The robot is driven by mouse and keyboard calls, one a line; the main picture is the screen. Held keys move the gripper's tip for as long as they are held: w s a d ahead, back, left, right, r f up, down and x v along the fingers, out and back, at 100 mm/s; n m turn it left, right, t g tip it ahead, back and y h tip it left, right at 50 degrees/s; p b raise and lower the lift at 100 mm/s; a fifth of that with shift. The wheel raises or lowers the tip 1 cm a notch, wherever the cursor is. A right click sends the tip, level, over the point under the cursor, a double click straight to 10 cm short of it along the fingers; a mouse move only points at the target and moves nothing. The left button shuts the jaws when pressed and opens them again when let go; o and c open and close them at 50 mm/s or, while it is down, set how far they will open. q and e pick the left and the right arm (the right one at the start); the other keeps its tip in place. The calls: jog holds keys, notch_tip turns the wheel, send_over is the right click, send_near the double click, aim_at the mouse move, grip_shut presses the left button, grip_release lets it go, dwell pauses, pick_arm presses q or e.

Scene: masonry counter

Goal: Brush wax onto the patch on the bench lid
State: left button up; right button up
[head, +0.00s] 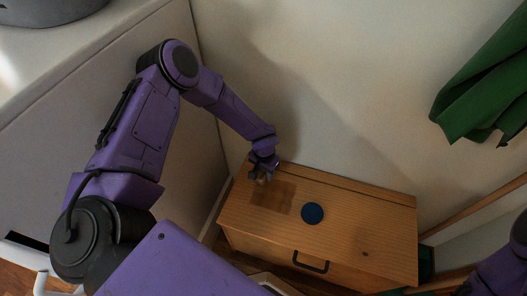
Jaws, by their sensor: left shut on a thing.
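The wooden bench (365,215) stands against the wall, low in the head view. A darker brown rectangular patch (278,199) lies on the left part of its lid. My left gripper (263,174) is over the back left edge of the patch, shut on a small pale brush-like thing (262,181). Most of that thing is hidden by the fingers, and I cannot tell whether it touches the lid. A round dark blue disc (312,213), perhaps the wax, lies on the lid right of the patch. My right gripper is out of view.
A black handle (310,264) is on the bench front. A green cloth (485,85) hangs at the upper right. A pale masonry counter (85,60) with a grey vessel (45,8) is at the left. The right part of the lid is clear.

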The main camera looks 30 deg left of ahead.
aim_at(261, 179)
pick_arm(q)
jog(key=s+p, duration=0.1)
jog(key=s, duration=0.2)
jog(key=shift+s+d+r+p, duration=0.15)
jog(key=shift+s+d+p, duration=0.05)
jog(key=shift+d+p, duration=0.2)
jog(key=shift+s+d+f+p, duration=0.1)
jog(key=shift+s+d+p, duration=0.15)
jog(key=shift+s, duration=0.85)
jog(key=shift+s+d+f+p, duration=0.15)
jog(key=shift+s+d, duration=0.15)
jog(key=shift+s, duration=0.8)
jog(key=shift+r, duration=0.15)
notch_tip(261, 179, up, 9)
jog(key=p, duration=0.9)
jog(key=shift+p, duration=0.4)
